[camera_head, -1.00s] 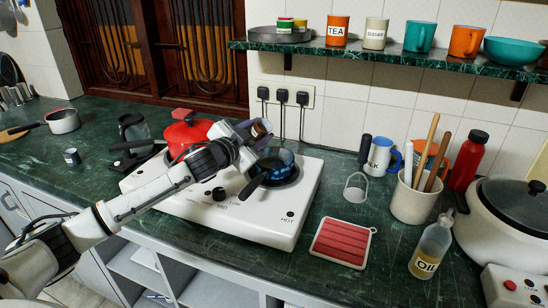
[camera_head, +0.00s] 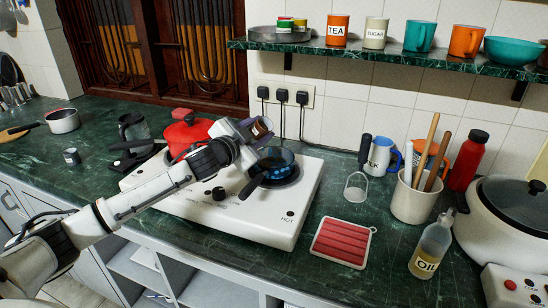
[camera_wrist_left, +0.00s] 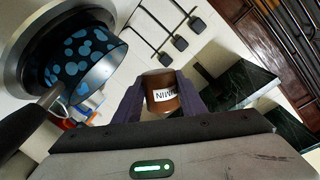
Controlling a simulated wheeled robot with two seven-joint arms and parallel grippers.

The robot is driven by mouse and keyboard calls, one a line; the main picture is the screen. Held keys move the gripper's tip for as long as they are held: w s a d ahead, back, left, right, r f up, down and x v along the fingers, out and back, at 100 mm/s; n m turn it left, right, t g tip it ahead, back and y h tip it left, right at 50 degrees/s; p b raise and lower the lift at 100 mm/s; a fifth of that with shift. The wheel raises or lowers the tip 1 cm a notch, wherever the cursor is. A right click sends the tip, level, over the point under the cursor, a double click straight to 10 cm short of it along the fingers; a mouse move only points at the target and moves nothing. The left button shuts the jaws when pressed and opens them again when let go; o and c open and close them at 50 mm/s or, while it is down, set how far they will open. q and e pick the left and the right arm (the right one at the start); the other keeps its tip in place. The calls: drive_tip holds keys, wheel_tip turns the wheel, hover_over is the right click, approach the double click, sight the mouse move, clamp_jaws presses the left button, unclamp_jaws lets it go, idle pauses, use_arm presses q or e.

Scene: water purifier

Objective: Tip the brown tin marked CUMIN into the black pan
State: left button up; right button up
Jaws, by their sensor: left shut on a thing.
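My left gripper (camera_head: 254,132) is shut on the brown tin (camera_head: 260,127), and holds it in the air over the hob. The tin also shows in the left wrist view (camera_wrist_left: 163,85), between the two fingers, with part of its white label visible; its lettering is upside down there. In the head view the tin looks tilted. The black pan (camera_head: 277,154) with blue spots sits on the right burner, below and slightly right of the tin. It also shows in the left wrist view (camera_wrist_left: 82,62). The pan's contents are not clear. My right gripper is not in view.
The white hob (camera_head: 270,226) carries a red pot (camera_head: 187,133) on its left, close behind my left arm. To the right are a red ridged mat (camera_head: 343,242), an oil bottle (camera_head: 430,246) and a utensil crock (camera_head: 411,203). A shelf (camera_head: 390,60) with mugs is above.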

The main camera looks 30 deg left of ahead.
use_arm(q)
drive_tip(key=shift+d+r+m, duration=0.15)
drive_tip(key=shift+r+m, duration=0.1)
drive_tip(key=shift+m, duration=0.35)
idle(1.2)
drive_tip(key=shift+f+m+y+b, duration=0.3)
drive_tip(key=shift+f+m+b, duration=0.15)
drive_tip(key=shift+m+b, duration=0.45)
idle(1.6)
drive_tip(key=shift+d+r+m+t, duration=0.1)
drive_tip(key=shift+r+m+t, duration=0.3)
drive_tip(key=shift+m, duration=0.6)
idle(2.7)
